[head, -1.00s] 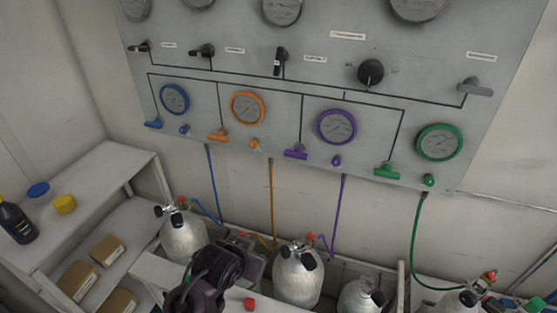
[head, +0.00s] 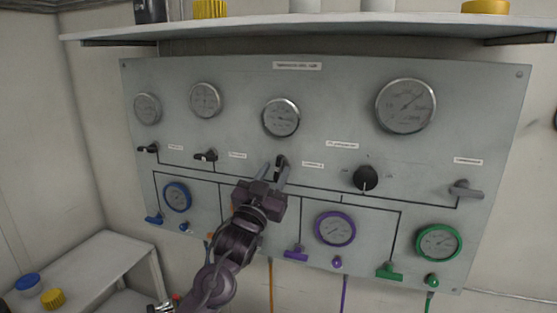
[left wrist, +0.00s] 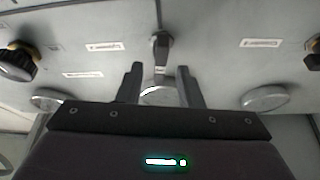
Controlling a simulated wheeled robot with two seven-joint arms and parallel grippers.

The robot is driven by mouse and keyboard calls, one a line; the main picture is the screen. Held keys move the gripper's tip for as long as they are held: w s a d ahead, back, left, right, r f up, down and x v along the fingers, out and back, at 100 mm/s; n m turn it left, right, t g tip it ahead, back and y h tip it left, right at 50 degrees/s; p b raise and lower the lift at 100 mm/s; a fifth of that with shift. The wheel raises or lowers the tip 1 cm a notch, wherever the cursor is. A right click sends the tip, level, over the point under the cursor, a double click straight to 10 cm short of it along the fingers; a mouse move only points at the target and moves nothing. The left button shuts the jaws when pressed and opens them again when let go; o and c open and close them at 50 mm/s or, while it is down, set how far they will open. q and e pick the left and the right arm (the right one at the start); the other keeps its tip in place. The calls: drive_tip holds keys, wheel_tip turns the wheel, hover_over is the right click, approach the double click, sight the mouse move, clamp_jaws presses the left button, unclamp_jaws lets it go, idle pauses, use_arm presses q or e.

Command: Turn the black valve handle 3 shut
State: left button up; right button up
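Black valve handle 3 (head: 281,161) is the third black handle from the left on the grey panel, partly hidden by my left gripper in the head view. In the left wrist view the handle (left wrist: 161,46) stands lengthwise up and down, in line with the gap between the fingers and just beyond their tips. My left gripper (head: 273,172) is open, with a finger to each side of the handle's line; I see no contact. The left wrist view also shows its two fingertips (left wrist: 160,70). My right gripper is not in view.
Two other black handles (head: 148,148) (head: 207,155) sit to the left. A round black knob (head: 366,178) and a grey lever (head: 465,190) sit to the right. Gauges fill the panel (head: 330,90), and a shelf (head: 320,28) juts out above it.

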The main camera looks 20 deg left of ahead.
sight(277, 168)
use_arm(q)
drive_tip(key=p+x, duration=0.1)
drive_tip(key=x, duration=0.2)
drive_tip(key=shift+w, duration=0.1)
drive_tip(key=shift+c, duration=0.3)
clamp_jaws()
